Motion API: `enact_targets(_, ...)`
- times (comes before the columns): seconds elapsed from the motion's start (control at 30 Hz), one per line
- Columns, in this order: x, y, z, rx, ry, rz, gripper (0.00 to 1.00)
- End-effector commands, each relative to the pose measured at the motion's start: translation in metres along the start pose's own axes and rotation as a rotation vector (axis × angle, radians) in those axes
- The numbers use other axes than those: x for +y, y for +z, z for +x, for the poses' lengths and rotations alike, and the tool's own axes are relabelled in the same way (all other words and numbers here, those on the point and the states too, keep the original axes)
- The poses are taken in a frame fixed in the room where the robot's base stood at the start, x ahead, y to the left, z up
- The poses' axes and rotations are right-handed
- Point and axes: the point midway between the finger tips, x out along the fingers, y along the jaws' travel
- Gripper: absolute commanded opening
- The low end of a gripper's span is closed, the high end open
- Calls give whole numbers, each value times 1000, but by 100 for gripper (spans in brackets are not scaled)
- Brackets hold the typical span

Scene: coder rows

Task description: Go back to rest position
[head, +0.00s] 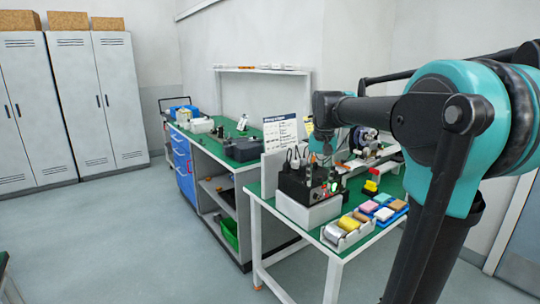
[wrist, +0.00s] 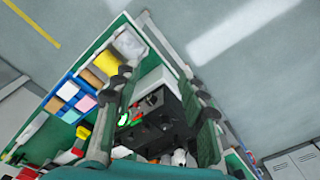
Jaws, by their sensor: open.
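My gripper (wrist: 164,88) shows in the wrist view with its two fingers spread apart. Nothing is seen between the fingertips. Behind them is a black control box (wrist: 158,112) with coloured buttons on a light grey base. In the head view my arm reaches in from the right, and its far end (head: 322,148) hangs over the green-topped bench near the same black box (head: 308,186). The fingers are too small there to make out, and I cannot tell their exact height above the box.
A second bench (head: 225,170) stands behind, lockers (head: 75,105) at left.

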Motion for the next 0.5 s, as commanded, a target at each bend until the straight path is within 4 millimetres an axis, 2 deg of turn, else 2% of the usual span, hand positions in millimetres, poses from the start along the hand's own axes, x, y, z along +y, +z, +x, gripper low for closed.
enact_targets(0.27, 21, 39, 65, 75, -21, -63, 42)
enact_targets(0.37, 33, 67, 102, 118, -29, -97, 42)
enact_targets(0.5, 55, 119, 160, 194, -38, -159, 42)
